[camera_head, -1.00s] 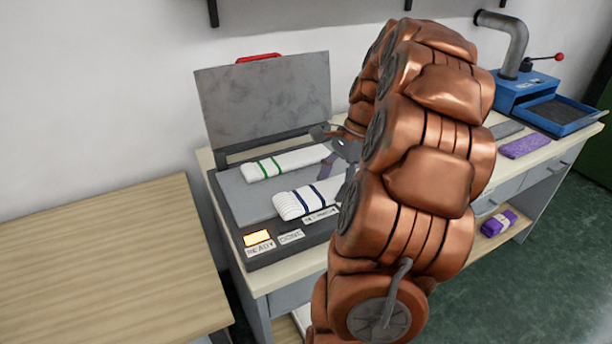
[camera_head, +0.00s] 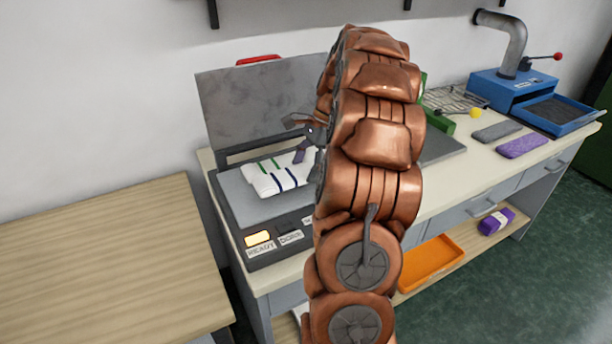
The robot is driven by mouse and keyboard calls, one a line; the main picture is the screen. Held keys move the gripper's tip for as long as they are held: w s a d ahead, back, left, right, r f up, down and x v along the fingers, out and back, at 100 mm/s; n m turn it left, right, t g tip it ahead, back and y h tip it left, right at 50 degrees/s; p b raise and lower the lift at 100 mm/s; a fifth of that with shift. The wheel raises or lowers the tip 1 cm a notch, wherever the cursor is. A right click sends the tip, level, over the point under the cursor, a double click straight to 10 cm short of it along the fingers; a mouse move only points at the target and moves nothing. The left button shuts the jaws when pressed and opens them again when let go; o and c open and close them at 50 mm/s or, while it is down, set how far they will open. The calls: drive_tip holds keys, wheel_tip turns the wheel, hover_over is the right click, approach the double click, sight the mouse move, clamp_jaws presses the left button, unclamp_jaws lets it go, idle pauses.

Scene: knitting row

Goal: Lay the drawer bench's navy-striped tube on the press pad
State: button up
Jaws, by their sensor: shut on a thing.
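The navy-striped tube (camera_head: 270,184), white with dark blue bands, is over the grey press pad (camera_head: 236,196), right along the front side of the green-striped tube (camera_head: 258,171). The two look side by side and very close; I cannot tell whether they touch or overlap. My gripper (camera_head: 301,156) is shut on the navy-striped tube near its right part. My copper arm hides the tube's right end and much of the gripper. I cannot tell whether the tube rests on the pad or hangs just above it.
The press lid (camera_head: 262,105) stands open behind the pad. A lit yellow lamp (camera_head: 257,238) is above the READY label. To the right are a wire rack (camera_head: 455,98), a grey pad (camera_head: 497,131), a purple pad (camera_head: 522,146) and a blue machine (camera_head: 545,105). An orange tray (camera_head: 430,262) is below.

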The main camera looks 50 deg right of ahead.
sight(306, 177)
drive_tip(key=shift+f+p, duration=0.3)
drive_tip(key=shift+f, duration=1.3)
drive_tip(key=shift+f, duration=0.1)
drive_tip(key=o, duration=0.9)
drive_tip(key=shift+b+v, duration=0.85)
drive_tip(key=shift+v, duration=5.3)
drive_tip(key=shift+a, duration=0.1)
